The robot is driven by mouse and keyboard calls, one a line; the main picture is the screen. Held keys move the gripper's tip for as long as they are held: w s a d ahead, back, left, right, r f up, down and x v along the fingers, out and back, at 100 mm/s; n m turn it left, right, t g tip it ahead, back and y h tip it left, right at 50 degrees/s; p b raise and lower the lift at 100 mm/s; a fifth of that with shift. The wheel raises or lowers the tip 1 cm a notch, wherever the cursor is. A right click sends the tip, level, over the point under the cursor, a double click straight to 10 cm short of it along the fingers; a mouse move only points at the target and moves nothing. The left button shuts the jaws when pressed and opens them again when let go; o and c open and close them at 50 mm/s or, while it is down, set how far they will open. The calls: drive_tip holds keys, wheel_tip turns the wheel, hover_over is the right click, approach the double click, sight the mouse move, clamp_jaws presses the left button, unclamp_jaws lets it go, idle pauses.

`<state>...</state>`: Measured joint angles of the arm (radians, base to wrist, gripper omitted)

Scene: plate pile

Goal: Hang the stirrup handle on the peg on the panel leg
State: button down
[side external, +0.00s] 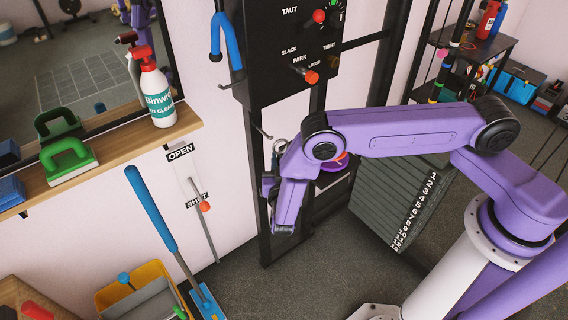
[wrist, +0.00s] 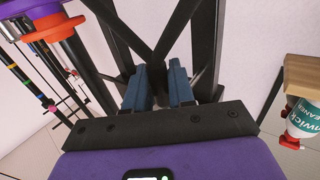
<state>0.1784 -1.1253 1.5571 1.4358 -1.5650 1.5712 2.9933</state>
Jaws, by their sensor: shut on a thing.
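My gripper (side external: 269,187) is beside the dark panel leg (side external: 255,160) in the side view, partly hidden by my wrist. In the wrist view its two blue-grey fingers (wrist: 160,88) are close together. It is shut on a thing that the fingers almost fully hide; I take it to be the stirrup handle. A grey metal ring (side external: 280,146) shows just above the gripper; I cannot tell whether it belongs to the handle. A thin metal peg (side external: 263,133) sticks out from the panel leg, a little above and left of the gripper.
The black control panel (side external: 283,70) is above, with a blue hooked bar (side external: 229,42) on its left side. A shelf (side external: 120,155) with a spray bottle (side external: 157,95) is at left. The numbered plate pile (side external: 395,205) stands right of the leg. The floor (side external: 290,285) in front is bare.

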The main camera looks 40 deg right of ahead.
drive_tip(key=w+f, duration=0.1)
drive_tip(key=w, duration=0.5)
drive_tip(key=shift+w+f, duration=0.15)
drive_tip(key=shift+f, duration=0.05)
idle(0.6)
idle(0.7)
drive_tip(key=c, duration=0.9)
unclamp_jaws()
drive_tip(key=shift+f, duration=0.1)
